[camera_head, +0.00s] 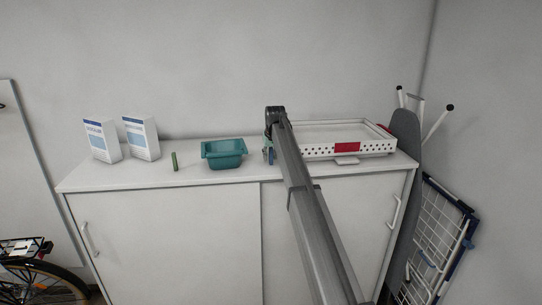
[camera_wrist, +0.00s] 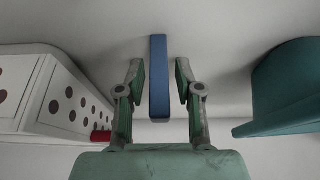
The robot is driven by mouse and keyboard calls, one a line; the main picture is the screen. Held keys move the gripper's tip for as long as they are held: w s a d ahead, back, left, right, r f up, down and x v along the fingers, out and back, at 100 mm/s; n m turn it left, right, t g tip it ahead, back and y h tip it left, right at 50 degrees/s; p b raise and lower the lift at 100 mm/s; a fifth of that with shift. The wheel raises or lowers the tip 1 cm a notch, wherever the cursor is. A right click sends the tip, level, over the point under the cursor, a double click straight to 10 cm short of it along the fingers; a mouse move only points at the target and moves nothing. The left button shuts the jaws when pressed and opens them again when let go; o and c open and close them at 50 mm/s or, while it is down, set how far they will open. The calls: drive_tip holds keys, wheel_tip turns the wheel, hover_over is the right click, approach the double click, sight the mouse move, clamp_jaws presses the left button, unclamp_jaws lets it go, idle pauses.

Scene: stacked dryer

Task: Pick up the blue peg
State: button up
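The blue peg (camera_wrist: 159,78) is a slim upright bar in the middle of the wrist view. My gripper (camera_wrist: 159,75) is open, with one greenish finger on each side of the peg and a narrow gap showing on both sides. In the head view the peg (camera_head: 271,157) is a small blue sliver on the white cabinet top (camera_head: 210,178), between the teal basket and the white tray. My arm covers part of that spot, and the fingers are hard to make out there.
The teal basket (camera_head: 224,162) stands close left of the peg; the white perforated tray (camera_head: 318,151), with a red patch, stands close right. A green peg (camera_head: 174,162) and two white boxes (camera_head: 101,140) (camera_head: 141,138) are farther left. An ironing board (camera_head: 405,135) leans at the right.

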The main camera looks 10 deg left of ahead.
drive_tip(key=c, duration=0.4)
